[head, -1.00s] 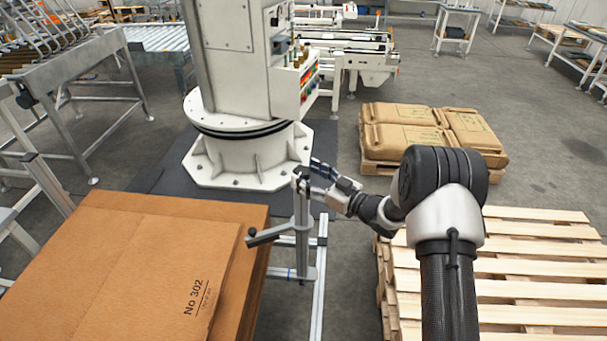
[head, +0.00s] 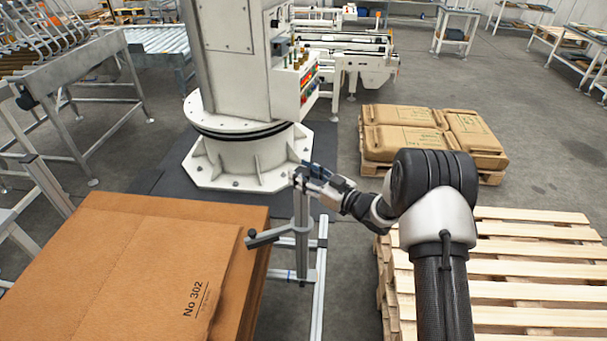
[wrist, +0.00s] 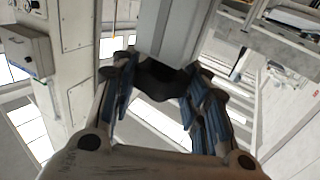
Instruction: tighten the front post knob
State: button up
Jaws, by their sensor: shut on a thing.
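The front post (head: 302,222) is a grey metal upright on a low floor frame, beside the cardboard stack in the head view. Its dark lobed knob (wrist: 165,84) shows in the wrist view, against the grey post profile (wrist: 182,30). My gripper (head: 304,174) is at the top of the post in the head view and hides the knob there. In the wrist view my gripper (wrist: 158,86) has its blue-padded fingers on both sides of the knob, shut on it. The knob's tightness cannot be seen.
A cardboard stack (head: 120,255) marked No 302 stands left of the post. A side arm with a black-ended handle (head: 270,236) sticks out toward it. An empty wooden pallet (head: 530,260) lies right. The white palletizer column base (head: 245,160) stands behind.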

jog(key=shift+c, duration=1.3)
jog(key=m+t+h+b, duration=0.1)
jog(key=m+t+h, duration=0.1)
jog(key=m+t+h+b, duration=0.1)
jog(key=t+h+b, duration=0.1)
jog(key=shift+s+a+f+m, duration=0.2)
jog(key=shift+m, duration=0.2)
jog(key=m+t+h+b, duration=0.1)
jog(key=m+h+b, duration=0.1)
jog(key=h, duration=0.1)
jog(key=m+t+h+b, duration=0.2)
jog(key=h+b, duration=0.1)
jog(key=shift+a+m+h, duration=0.15)
jog(key=shift+m+h, duration=0.15)
jog(key=shift+h, duration=0.1)
jog(key=m+h+b, duration=0.1)
jog(key=m+h, duration=0.2)
jog(key=h, duration=0.2)
jog(key=shift+a+r, duration=0.1)
jog(key=shift+r+m+g+h, duration=0.1)
jog(key=shift+m+g+h, duration=0.3)
jog(key=shift+m+h, duration=1.8)
jog(key=shift+w+h, duration=0.1)
jog(key=shift+h, duration=0.8)
jog(key=shift+c, duration=0.2)
